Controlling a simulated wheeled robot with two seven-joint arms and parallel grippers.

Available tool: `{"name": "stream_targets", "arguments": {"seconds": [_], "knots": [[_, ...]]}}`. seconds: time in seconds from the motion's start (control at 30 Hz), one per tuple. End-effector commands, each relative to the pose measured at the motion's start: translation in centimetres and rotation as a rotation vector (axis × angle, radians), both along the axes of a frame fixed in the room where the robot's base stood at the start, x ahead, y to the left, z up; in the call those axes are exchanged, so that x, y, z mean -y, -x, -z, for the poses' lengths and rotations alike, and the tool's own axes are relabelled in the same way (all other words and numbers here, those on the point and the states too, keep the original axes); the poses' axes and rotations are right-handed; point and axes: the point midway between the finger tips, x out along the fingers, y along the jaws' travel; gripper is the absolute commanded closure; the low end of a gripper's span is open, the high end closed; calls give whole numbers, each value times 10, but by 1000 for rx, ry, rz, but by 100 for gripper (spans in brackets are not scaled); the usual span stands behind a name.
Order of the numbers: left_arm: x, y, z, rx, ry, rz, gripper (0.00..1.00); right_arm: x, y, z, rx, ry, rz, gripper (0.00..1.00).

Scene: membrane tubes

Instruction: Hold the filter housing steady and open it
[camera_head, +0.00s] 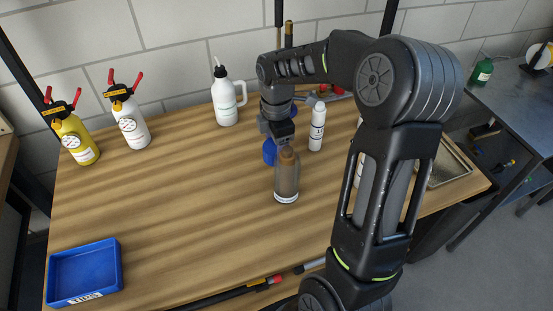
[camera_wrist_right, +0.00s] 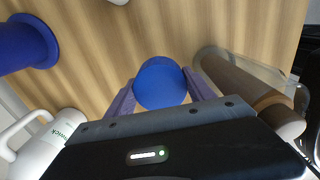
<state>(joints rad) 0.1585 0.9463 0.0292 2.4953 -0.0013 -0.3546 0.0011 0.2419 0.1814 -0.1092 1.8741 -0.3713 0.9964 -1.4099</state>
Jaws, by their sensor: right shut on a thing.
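The filter housing (camera_head: 286,188) stands upright on the wooden table as a clear tube with a brown cartridge inside. Its top is uncovered and the cartridge's tan end shows. It also shows at the right of the right wrist view (camera_wrist_right: 245,82). My right gripper (camera_head: 277,142) is just behind the housing. It is shut on a blue cap (camera_wrist_right: 160,82), which sits between its fingers; part of the cap shows in the head view (camera_head: 269,152). The cap is apart from the housing. My left gripper is not in view.
Another blue flanged part (camera_wrist_right: 22,45) lies beyond the gripper. A white jug (camera_head: 228,102) and a small white bottle (camera_head: 317,130) stand nearby. A blue tray (camera_head: 83,270) is at front left; a metal tray (camera_head: 448,167) is at right. The table's left middle is clear.

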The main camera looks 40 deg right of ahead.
Motion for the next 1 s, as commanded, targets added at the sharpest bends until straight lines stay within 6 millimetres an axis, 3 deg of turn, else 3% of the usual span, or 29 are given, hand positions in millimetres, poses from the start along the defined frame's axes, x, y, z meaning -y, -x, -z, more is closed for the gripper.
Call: {"name": "stream_targets", "arguments": {"seconds": [0.2, 0.5, 0.9, 0.93, 1.0], "knots": [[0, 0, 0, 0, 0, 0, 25, 0, 0, 4, -2, -1, 0, 86], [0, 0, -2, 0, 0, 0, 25, 0, 1, 43, -2, -1, -1, 86], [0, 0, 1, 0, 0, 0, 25, 0, 0, 48, 0, -1, 0, 86], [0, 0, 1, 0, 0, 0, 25, 0, 0, 48, 0, -1, 0, 37], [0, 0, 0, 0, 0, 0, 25, 0, 0, 47, 0, -1, 0, 31]]}}
